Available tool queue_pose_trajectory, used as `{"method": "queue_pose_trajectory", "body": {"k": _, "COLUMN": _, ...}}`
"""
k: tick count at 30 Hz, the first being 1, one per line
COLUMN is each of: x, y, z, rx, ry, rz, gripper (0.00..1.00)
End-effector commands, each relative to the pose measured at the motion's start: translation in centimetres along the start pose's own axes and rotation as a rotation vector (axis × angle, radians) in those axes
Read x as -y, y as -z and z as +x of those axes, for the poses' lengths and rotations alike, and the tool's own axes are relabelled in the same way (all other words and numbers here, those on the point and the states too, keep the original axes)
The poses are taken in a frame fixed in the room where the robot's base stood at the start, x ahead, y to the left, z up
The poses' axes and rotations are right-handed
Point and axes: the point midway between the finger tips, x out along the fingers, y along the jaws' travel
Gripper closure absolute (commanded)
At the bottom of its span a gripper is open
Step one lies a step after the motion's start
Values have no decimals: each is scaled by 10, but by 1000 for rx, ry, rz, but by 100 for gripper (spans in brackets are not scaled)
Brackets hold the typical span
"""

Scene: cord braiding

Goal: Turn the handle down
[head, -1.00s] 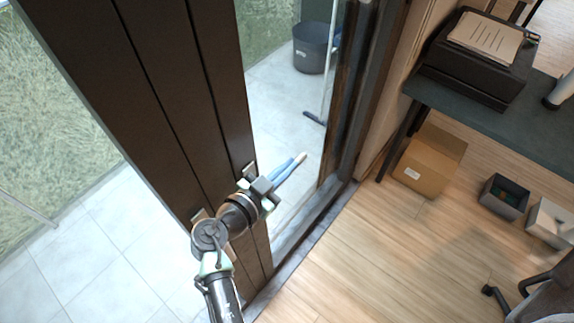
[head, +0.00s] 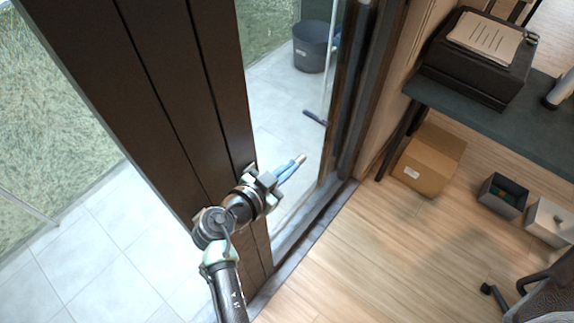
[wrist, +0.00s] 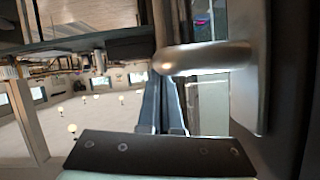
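The handle (wrist: 205,57) is a silver metal lever in the wrist view. Its rounded neck runs left from a plate (wrist: 257,75) on the dark door and bends upward in the picture. My gripper (head: 290,167) is beside the dark door's (head: 160,80) edge in the head view. Its blue fingers lie close together and look shut. In the wrist view my gripper (wrist: 163,100) points up to the lever's bend, and its tips are partly hidden there. I cannot tell whether they touch the lever. The handle cannot be made out in the head view.
A dark desk (head: 490,105) with a printer (head: 480,55) stands at right. A cardboard box (head: 430,163), a grey bin (head: 502,195) and a white box (head: 548,222) are on the wood floor. Through the opening, a dark bucket (head: 312,48) stands on tiles. The floor at front centre is clear.

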Motion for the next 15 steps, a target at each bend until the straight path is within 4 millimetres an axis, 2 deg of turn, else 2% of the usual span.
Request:
{"method": "queue_pose_trajectory", "body": {"k": 8, "x": -2, "y": -6, "z": 5, "rx": 150, "ry": -31, "rz": 9, "gripper": 100}}
{"method": "queue_pose_trajectory", "body": {"k": 15, "x": -4, "y": -17, "z": 12, "rx": 366, "ry": -74, "rz": 20, "gripper": 100}}
